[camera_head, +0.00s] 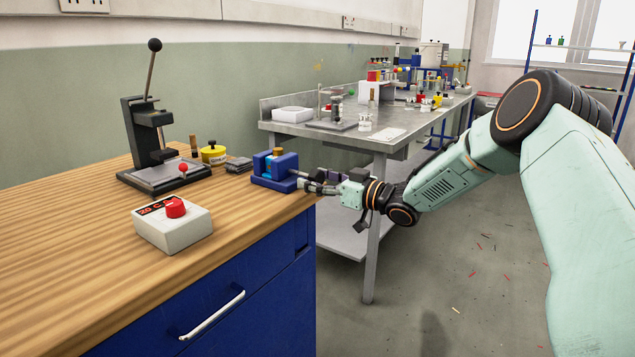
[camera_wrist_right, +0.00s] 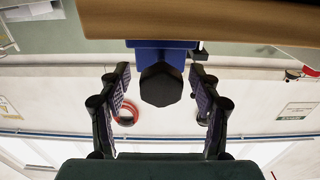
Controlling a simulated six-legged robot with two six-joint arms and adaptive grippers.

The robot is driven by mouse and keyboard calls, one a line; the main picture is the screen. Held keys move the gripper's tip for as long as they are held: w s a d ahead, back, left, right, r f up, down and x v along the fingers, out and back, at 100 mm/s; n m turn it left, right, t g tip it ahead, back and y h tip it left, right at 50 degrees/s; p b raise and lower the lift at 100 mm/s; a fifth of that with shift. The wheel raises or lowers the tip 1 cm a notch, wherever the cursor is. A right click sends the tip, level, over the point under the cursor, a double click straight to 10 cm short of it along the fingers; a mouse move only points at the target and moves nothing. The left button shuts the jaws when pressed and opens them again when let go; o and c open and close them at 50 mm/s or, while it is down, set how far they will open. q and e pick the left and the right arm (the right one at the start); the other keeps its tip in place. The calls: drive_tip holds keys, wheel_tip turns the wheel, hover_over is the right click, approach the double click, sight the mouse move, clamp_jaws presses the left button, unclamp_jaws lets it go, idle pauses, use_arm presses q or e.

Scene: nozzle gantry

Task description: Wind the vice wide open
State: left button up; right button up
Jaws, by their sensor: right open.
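The blue vice (camera_head: 273,171) stands at the right edge of the wooden bench, with a brass-coloured piece (camera_head: 275,153) between its jaws. My right gripper (camera_head: 311,182) comes in from the right at the vice's handle end. In the right wrist view the gripper (camera_wrist_right: 161,95) is open, with one finger on each side of a dark faceted knob (camera_wrist_right: 161,85). Gaps show between the knob and both fingers. The blue vice body (camera_wrist_right: 160,45) shows behind the knob. My left gripper is not in view.
A lever press (camera_head: 150,130), a yellow pot (camera_head: 214,153) and a white box with a red knob (camera_head: 174,225) stand on the wooden bench (camera_head: 80,220). A metal table (camera_head: 345,142) with lab items stands behind my right arm.

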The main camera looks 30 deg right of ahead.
drive_tip(key=shift+s+a+r, duration=0.1)
drive_tip(key=shift+s+r, duration=0.05)
drive_tip(key=c, duration=1.2)
